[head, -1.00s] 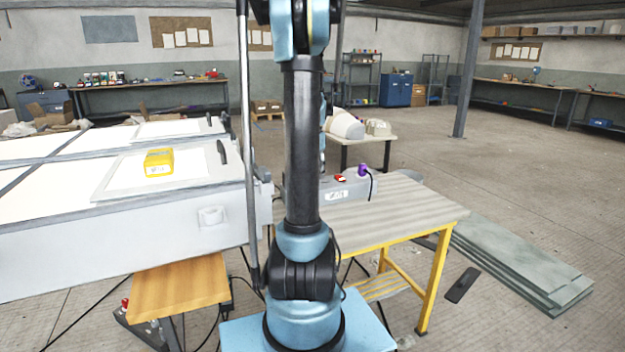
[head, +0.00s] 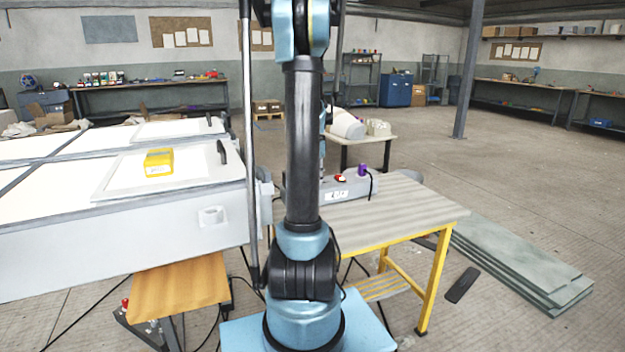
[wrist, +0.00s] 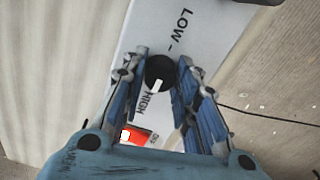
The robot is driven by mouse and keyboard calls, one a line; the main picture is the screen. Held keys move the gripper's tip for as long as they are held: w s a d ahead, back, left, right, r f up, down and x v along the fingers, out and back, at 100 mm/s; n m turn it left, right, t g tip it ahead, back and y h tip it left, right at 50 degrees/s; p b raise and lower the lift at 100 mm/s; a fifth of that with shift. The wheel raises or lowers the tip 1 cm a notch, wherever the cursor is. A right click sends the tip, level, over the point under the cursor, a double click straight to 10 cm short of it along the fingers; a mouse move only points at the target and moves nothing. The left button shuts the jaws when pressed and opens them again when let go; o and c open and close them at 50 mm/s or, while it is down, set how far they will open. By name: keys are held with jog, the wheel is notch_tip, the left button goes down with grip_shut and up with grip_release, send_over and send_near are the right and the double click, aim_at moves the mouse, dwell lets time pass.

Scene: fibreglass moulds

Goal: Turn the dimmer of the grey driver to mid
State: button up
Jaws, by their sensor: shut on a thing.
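The grey driver (head: 356,188) is a long grey box on the striped-top table; my arm hides its left part in the head view. In the wrist view its pale top (wrist: 190,45) carries the words LOW and HIGH. The dimmer (wrist: 158,68) is a round black knob with a white pointer line, which points down the picture toward HIGH. My gripper (wrist: 163,66) is shut on the dimmer from above, one blue finger on each side. In the head view the gripper is mostly hidden behind my arm.
A red switch (wrist: 126,135) sits near the dimmer, below and left in the wrist view. A purple item (head: 362,170) with a black cable stands by the driver. The table (head: 420,205) is bare to the right.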

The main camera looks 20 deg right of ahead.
jog(key=shift+n, duration=0.3)
jog(key=n, duration=0.3)
jog(key=shift+n, duration=0.3)
jog(key=n, duration=0.4)
jog(key=shift+n, duration=0.3)
jog(key=n, duration=0.4)
jog(key=shift+n, duration=2.4)
jog(key=o, duration=1.1)
